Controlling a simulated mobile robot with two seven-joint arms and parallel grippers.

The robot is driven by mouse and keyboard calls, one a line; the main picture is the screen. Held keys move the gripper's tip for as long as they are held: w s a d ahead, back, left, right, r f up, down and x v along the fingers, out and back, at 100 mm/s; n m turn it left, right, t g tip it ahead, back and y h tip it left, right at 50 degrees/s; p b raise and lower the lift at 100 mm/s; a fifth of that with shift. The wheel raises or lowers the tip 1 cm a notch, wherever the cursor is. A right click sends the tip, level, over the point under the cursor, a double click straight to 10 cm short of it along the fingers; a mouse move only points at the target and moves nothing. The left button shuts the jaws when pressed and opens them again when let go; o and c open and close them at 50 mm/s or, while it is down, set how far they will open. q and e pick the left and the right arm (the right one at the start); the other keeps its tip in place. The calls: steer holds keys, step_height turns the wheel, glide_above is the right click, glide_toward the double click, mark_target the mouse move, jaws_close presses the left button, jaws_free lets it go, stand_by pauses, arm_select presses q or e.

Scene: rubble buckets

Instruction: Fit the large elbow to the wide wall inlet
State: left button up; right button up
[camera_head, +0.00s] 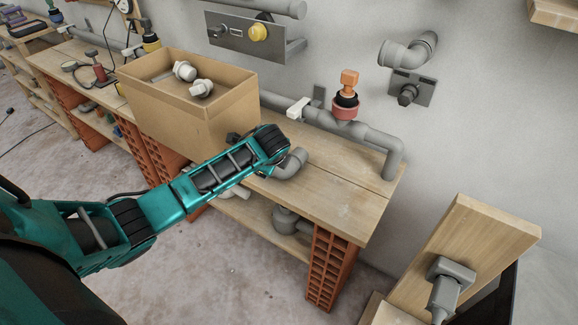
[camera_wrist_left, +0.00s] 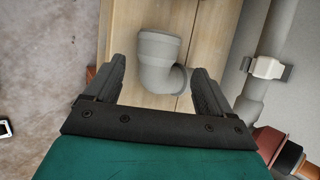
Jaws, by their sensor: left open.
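The large grey elbow (camera_head: 291,164) lies on the wooden workbench, close to the end of my left arm. In the left wrist view the elbow (camera_wrist_left: 162,62) shows its wide collar at the far side and its bend between the fingers. My left gripper (camera_wrist_left: 158,72) is open around it, with a gap visible on the left; contact on the right is unclear. In the head view my wrist hides the fingers. A plate with a dark stub (camera_head: 408,94) is on the wall, below a grey wall elbow (camera_head: 410,52). I cannot tell which is the wide inlet. My right gripper is not visible.
A cardboard box (camera_head: 190,115) with two white fittings stands left of the elbow. A grey pipe (camera_head: 375,138) with a red-orange fitting (camera_head: 346,98) runs along the bench's back. A wooden board (camera_head: 495,232) with a grey fitting stands at lower right. The bench front is clear.

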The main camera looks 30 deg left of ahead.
arm_select(q)
steer(key=shift+d+b+x, duration=0.2)
steer(key=shift+b+x, duration=0.65)
steer(key=shift+x, duration=1.95)
steer(key=shift+w, duration=0.15)
steer(key=shift+c, duration=0.4)
jaws_close()
